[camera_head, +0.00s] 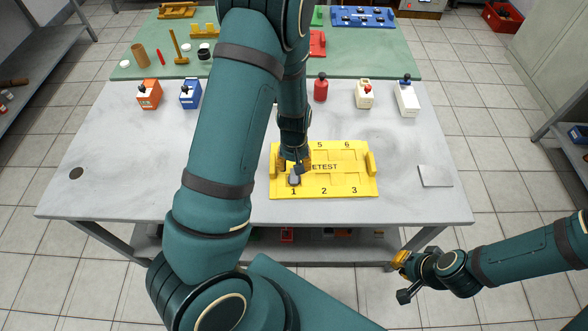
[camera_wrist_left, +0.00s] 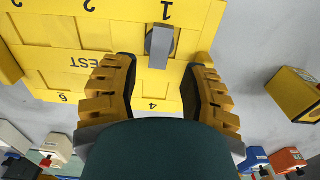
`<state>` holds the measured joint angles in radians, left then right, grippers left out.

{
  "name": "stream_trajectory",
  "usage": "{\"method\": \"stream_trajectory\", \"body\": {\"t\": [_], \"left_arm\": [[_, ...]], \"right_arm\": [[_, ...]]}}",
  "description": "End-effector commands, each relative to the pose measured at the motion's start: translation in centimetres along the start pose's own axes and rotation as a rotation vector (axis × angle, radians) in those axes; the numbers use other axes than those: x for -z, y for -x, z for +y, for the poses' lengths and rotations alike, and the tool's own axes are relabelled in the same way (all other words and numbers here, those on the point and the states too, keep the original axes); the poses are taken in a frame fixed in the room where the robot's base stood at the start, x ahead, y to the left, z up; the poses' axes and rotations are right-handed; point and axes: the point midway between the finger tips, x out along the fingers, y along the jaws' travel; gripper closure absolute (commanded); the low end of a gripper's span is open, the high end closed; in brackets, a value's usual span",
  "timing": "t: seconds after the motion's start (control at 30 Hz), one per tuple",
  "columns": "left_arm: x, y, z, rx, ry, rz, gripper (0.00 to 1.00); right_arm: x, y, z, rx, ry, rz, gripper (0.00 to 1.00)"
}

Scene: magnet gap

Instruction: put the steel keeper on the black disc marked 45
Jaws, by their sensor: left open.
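A small grey metal piece (camera_head: 294,179), which looks like the steel keeper, lies at place 1 of the yellow tray (camera_head: 340,190); it also shows in the left wrist view (camera_wrist_left: 160,46). My left gripper (camera_head: 295,165) is over the tray's left part. In the left wrist view my left gripper (camera_wrist_left: 160,95) is open and empty, with the grey piece just beyond its fingertips. A dark round disc (camera_head: 77,173) lies at the table's left; no mark on it is readable. My right gripper (camera_head: 400,260) hangs beyond the table's front right edge, its jaws too small to judge.
A light square plate (camera_head: 435,176) lies at the table's right. Orange (camera_head: 149,94), blue (camera_head: 190,93) and white (camera_head: 406,99) blocks and a red bottle (camera_head: 321,87) stand along the back. A yellow block (camera_wrist_left: 295,92) stands beside the tray. The left front is clear.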

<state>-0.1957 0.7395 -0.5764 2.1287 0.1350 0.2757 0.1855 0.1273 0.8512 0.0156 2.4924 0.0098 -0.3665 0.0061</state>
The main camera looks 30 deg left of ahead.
Motion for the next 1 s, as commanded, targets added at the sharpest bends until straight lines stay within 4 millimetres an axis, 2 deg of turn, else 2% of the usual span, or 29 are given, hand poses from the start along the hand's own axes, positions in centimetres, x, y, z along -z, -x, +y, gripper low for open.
{"method": "stream_trajectory", "body": {"t": [0.03,0.2,0.33,0.47,0.57,0.63,0.7,0.8,0.9,1.0], "left_arm": [[0.1,1.5,0.1,-0.002,-0.001,0.004,0.56],[0.1,4.6,0.1,-0.002,-0.001,0.004,0.56],[0.1,6.1,0.1,-0.001,0.000,0.003,0.56],[-0.2,6.5,0.1,-0.002,-0.005,-0.001,0.56],[-1.5,4.9,0.7,-0.016,-0.046,-0.005,0.56],[-3.3,2.8,1.7,-0.042,-0.100,-0.007,0.56],[-5.7,0.6,3.1,-0.086,-0.165,-0.007,0.56],[-9.4,-1.7,5.3,-0.168,-0.251,0.002,0.56],[-12.7,-2.8,7.4,-0.254,-0.314,0.016,0.56],[-14.9,-3.0,9.0,-0.324,-0.351,0.033,0.56]], "right_arm": [[0.2,0.5,-0.2,0.000,-0.001,0.003,1.00],[0.5,1.1,-0.4,-0.001,-0.003,0.010,1.00],[0.7,1.4,-0.5,-0.001,-0.004,0.014,1.00],[0.8,1.5,-0.6,-0.002,-0.005,0.016,1.00],[0.8,1.5,-0.6,-0.002,-0.005,0.016,1.00],[0.8,1.5,-0.6,-0.002,-0.005,0.016,1.00],[0.8,1.5,-0.6,-0.002,-0.005,0.016,1.00],[0.8,1.5,-0.6,-0.002,-0.005,0.016,1.00],[0.8,1.5,-0.6,-0.002,-0.004,0.016,1.00],[0.7,1.5,-0.6,-0.002,-0.004,0.016,1.00]]}}
